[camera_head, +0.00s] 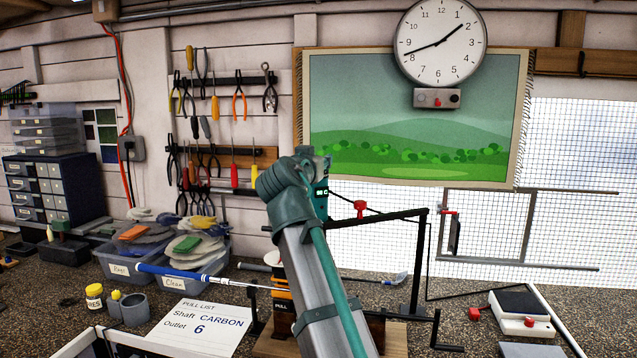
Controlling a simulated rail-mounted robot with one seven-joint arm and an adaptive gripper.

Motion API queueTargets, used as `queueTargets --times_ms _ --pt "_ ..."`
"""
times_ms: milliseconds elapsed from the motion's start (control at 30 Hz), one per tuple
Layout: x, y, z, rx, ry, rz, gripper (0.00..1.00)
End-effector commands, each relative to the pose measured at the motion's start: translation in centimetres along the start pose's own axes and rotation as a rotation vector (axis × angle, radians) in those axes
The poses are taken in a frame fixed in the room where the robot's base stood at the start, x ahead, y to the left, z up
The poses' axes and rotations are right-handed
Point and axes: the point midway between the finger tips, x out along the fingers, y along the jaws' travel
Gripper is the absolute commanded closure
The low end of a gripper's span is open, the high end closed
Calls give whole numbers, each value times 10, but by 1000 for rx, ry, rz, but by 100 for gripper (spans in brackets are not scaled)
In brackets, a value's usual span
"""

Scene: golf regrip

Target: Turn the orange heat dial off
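An orange and black device (281,292) stands on the bench behind my arm, left of the picture's middle. Only its left edge shows; my arm covers the rest. I cannot make out a separate orange heat dial on it or its setting. My grey and teal arm rises from the bottom edge to the middle of the picture and bends away there. My gripper's fingers are hidden behind the arm, so whether they are open or shut does not show.
A golf club with a blue grip (180,272) lies across the bench, near the orange device. A black metal frame (420,262) with a red clamp stands right of my arm. A pull-list sheet (205,325), small jars (95,296) and bins (118,262) are at left. A white scale (520,312) is at right.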

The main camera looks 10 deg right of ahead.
Motion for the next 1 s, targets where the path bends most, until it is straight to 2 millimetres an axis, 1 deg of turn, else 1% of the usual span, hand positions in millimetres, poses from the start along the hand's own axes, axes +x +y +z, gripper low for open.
queueTargets --times_ms 33,267,1000 --pt "3 -5 8 0 0 39 100" --pt "4 -5 6 0 -1 237 100" --pt "4 -4 1 -3 -2 941 100"
